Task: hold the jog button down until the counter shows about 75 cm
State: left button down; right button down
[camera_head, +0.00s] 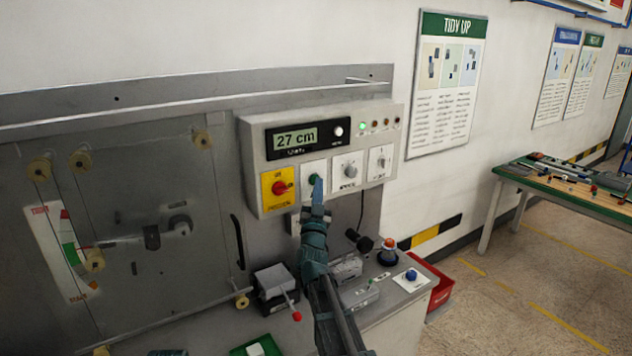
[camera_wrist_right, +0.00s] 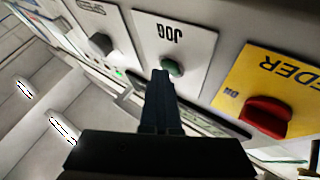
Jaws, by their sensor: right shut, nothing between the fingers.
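The counter (camera_head: 296,138) on the grey control box reads 27 cm. The green jog button (camera_head: 313,179) sits on a white plate low on the box's front; in the right wrist view the button (camera_wrist_right: 173,68) shows beside the word JOG. My right gripper (camera_head: 317,190) is shut and empty, its fingertips at the jog button and partly covering it in the head view. In the right wrist view its tips (camera_wrist_right: 160,78) meet the button's edge; I cannot tell whether the button is pressed in. My left gripper is not in view.
A red feeder knob (camera_head: 279,187) on a yellow plate is left of the jog button, and a grey dial (camera_head: 350,170) is right of it. A green lamp (camera_head: 362,127) glows above. Below stand a red-handled lever (camera_head: 296,315) and a blue button (camera_head: 411,275).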

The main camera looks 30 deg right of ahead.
dwell(0.7)
jog(key=shift+s, duration=0.95)
jog(key=shift+s+d, duration=0.15)
jog(key=shift+s, duration=1.05)
jog(key=shift+s+d, duration=0.1)
jog(key=shift+s, duration=1.1)
dwell(1.6)
jog(key=s, duration=0.3)
jog(key=shift+s+d, duration=0.15)
jog(key=shift+s, duration=0.25)
jog(key=shift+w, duration=0.15)
jog(key=w, duration=0.8)
jog(key=shift+w+a, duration=0.25)
jog(key=shift+a, duration=0.1)
